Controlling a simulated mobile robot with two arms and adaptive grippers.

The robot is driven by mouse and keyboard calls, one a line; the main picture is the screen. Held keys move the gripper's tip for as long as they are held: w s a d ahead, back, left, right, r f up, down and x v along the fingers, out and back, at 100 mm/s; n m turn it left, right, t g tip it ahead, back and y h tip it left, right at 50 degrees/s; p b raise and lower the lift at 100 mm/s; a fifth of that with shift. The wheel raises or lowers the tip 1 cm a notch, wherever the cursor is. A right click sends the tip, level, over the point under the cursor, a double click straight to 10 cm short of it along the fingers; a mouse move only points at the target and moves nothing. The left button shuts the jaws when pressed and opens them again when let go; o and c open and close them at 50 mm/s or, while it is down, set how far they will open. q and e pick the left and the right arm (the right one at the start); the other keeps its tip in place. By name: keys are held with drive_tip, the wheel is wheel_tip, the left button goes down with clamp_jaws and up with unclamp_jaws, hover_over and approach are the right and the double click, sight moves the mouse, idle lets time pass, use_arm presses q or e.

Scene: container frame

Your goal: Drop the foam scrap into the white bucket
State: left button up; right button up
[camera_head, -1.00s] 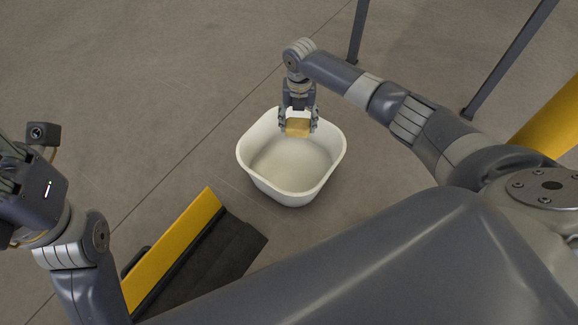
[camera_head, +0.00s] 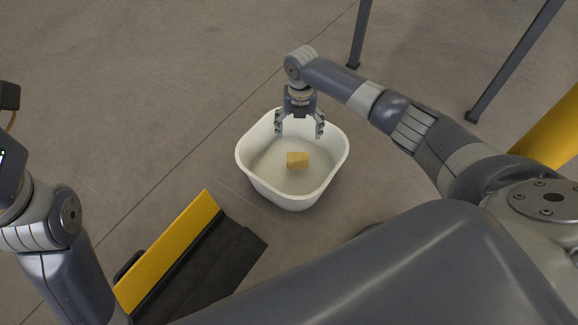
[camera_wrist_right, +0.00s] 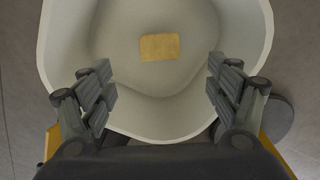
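The white bucket (camera_head: 262,172) stands on the floor in the middle of the head view. The foam scrap (camera_head: 297,160), a small tan block, is inside the bucket; whether it rests on the bottom or is still falling I cannot tell. It also shows in the right wrist view (camera_wrist_right: 159,47), ahead of the fingers and apart from them. My right gripper (camera_head: 299,134) is open and empty above the bucket, pointing down. In the right wrist view its fingers (camera_wrist_right: 164,92) are spread wide. My left arm is at the left edge; its fingers are out of view.
A yellow and black piece (camera_head: 172,250) of my own base or the floor equipment lies in front of the bucket. Dark posts (camera_head: 360,35) stand behind, and a yellow post (camera_head: 552,130) is at the right. The floor left of the bucket is clear.

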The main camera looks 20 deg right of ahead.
wheel_tip(320, 180, up, 12)
idle(0.7)
drive_tip(key=shift+w, duration=0.1)
idle(0.3)
